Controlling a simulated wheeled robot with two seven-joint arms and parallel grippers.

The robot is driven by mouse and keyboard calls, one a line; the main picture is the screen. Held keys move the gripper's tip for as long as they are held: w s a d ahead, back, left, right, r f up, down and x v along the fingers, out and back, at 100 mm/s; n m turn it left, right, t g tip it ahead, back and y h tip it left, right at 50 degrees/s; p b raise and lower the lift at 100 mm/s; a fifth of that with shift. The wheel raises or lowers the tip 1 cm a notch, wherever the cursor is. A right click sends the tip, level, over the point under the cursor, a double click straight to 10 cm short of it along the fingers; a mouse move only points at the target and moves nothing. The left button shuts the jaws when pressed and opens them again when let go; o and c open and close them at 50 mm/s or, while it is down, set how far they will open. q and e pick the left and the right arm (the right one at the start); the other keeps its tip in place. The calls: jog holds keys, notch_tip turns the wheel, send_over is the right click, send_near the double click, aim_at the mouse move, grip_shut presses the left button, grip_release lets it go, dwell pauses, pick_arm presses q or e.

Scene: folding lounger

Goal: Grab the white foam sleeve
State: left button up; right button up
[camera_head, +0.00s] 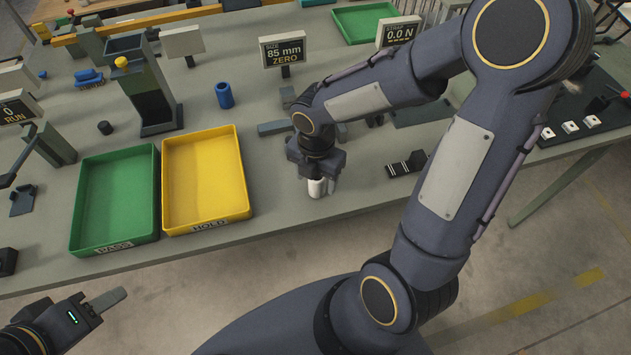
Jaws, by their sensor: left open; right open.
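The white foam sleeve (317,189) stands upright on the grey-green bench, to the right of the yellow tray. My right gripper (316,176) points down right over it, with its fingers around or just in front of the sleeve's upper part. It is open, and I cannot tell whether the fingers touch the sleeve. The gripper hides the top of the sleeve. My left gripper (105,302) is open and empty at the lower left, off the bench's front edge.
A yellow HOLD tray (246,185) and a green PASS tray (157,190) lie left of the sleeve. A blue cylinder (224,95) stands behind. A small black striped block (406,166) lies to the right. Bench space directly around the sleeve is clear.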

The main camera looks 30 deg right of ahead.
notch_tip(320, 180, down, 3)
jog(key=shift+d+r, duration=0.1)
jog(key=shift+r, duration=0.1)
jog(key=c, duration=1.1)
jog(key=shift+o, duration=0.2)
jog(key=shift+r, duration=0.15)
